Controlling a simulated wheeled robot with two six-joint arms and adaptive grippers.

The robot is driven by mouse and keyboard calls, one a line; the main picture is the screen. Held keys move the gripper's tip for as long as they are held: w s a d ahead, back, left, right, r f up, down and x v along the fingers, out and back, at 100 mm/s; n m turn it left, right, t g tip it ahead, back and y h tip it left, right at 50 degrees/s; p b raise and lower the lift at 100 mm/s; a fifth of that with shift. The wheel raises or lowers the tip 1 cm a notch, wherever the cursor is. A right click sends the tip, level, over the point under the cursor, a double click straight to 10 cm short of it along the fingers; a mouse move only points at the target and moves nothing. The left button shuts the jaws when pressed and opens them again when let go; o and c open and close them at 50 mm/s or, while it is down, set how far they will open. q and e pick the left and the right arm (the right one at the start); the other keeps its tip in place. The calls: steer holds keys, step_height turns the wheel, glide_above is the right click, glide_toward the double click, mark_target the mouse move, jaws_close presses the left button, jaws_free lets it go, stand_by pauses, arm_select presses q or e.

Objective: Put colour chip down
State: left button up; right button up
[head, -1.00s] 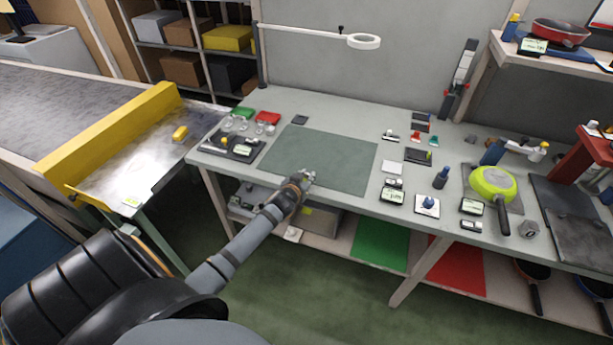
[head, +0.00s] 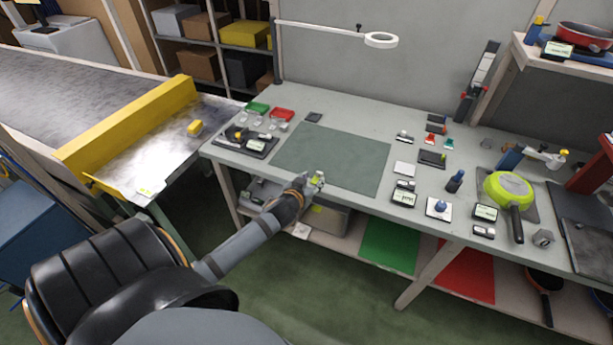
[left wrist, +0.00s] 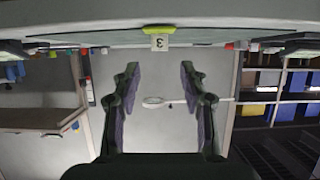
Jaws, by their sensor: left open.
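My left gripper (head: 316,181) is over the front edge of the green-grey mat (head: 345,150) on the bench. In the left wrist view its two fingers (left wrist: 158,85) are apart, with nothing between them. A lime-green piece with a white tag marked 3, apparently the colour chip (left wrist: 158,30), lies on the bench surface near the top of that view, apart from the fingers. In the head view a small lime patch shows at the fingertips, mostly hidden by the gripper. My right gripper is not in view.
A dark tray (head: 247,142) and red and green trays stand at the bench's left end. Small items and a lime pan (head: 508,188) are to the right. A ring lamp (head: 381,40) hangs above. A yellow-railed conveyor (head: 130,125) is left. Most of the mat is clear.

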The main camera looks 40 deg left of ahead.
arm_select(q)
steer(key=v, duration=0.5)
steer(key=shift+s+r, duration=0.1)
steer(key=shift+s, duration=0.05)
steer(key=s+a+f+g, duration=0.15)
steer(key=s+f, duration=0.35)
steer(key=f, duration=0.6)
steer(key=s+a+f+m+g, duration=0.1)
steer(key=s+f+g, duration=0.2)
steer(key=s+f, duration=0.55)
steer(key=s+a+f+g, duration=0.1)
steer(key=s+f+g, duration=0.2)
steer(key=f, duration=1.1)
steer(key=s+d+f+g, duration=0.1)
steer(key=s+d+f, duration=0.2)
steer(key=s, duration=0.4)
steer(key=s+d+f+m+g+h, duration=0.1)
steer(key=s+d+f+g, duration=0.1)
steer(key=s+f, duration=0.4)
steer(key=s+d+f+g+h, duration=0.1)
steer(key=s+d+f, duration=0.3)
steer(key=s, duration=0.5)
steer(key=shift+d+f+m, duration=0.2)
steer(key=shift+d+m, duration=0.2)
steer(key=shift+d, duration=0.15)
steer(key=shift+o, duration=0.4)
steer(key=shift+s, duration=0.15)
steer(key=shift+f, duration=0.1)
